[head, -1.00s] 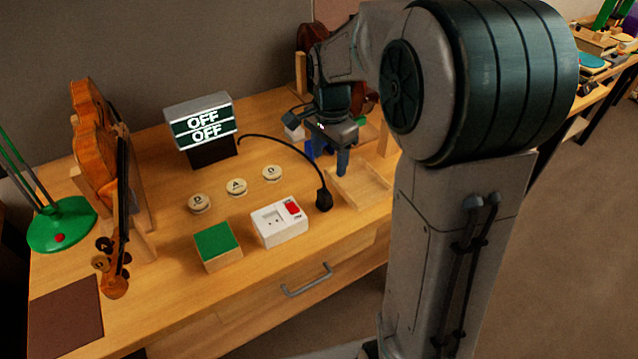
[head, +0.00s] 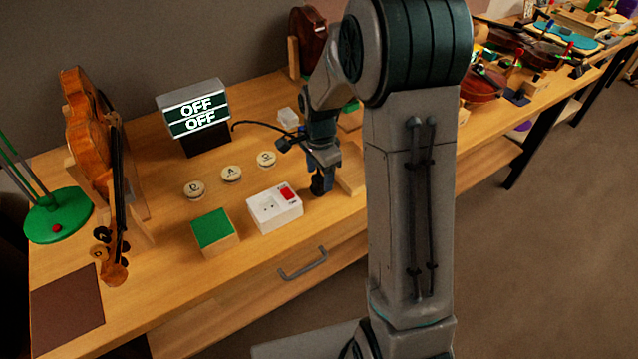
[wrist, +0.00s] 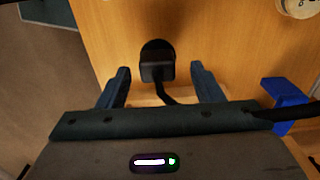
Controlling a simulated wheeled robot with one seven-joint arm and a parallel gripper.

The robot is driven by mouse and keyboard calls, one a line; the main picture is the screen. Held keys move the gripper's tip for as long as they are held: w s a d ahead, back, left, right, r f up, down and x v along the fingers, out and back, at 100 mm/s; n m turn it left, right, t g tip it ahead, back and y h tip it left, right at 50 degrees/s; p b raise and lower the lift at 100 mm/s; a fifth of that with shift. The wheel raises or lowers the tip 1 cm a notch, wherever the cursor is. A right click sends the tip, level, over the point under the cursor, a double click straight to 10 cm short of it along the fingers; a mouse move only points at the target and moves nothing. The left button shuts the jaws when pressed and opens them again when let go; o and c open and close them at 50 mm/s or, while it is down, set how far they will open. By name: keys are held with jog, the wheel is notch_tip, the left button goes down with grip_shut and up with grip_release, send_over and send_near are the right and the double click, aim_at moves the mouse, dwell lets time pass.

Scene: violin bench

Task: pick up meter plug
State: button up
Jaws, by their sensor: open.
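The meter plug is a black plug with a black cable, standing on the bench. In the wrist view the plug (wrist: 157,62) sits between and just beyond the fingertips of my open gripper (wrist: 160,75), with a gap on both sides. In the head view the plug (head: 318,187) shows below my gripper (head: 317,168), which partly hides it. The cable runs back to the meter (head: 196,116), whose display reads OFF twice. The white socket box (head: 274,211) with a red switch is to the left of the plug.
Several round lettered discs (head: 231,174) lie left of my gripper. A green-topped block (head: 214,231) is beside the socket box. A wooden tray (head: 350,181) is just right of the plug, partly hidden by my arm. A blue piece (wrist: 287,100) is near the right finger. A violin (head: 90,140) stands at left.

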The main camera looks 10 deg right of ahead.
aim_at(319, 177)
jog(key=shift+s+f, duration=0.15)
jog(key=shift+f, duration=1.55)
jog(key=c, duration=0.9)
jog(key=shift+o, duration=0.2)
jog(key=shift+r, duration=0.45)
jog(key=r, duration=0.3)
jog(key=shift+d+r+b, duration=0.2)
jog(key=shift+r+b, duration=0.1)
jog(key=shift+b, duration=0.05)
jog(key=s+d+r+b, duration=0.1)
jog(key=s+d+r, duration=0.4)
jog(key=d, duration=0.5)
jog(key=shift+r, duration=0.8)
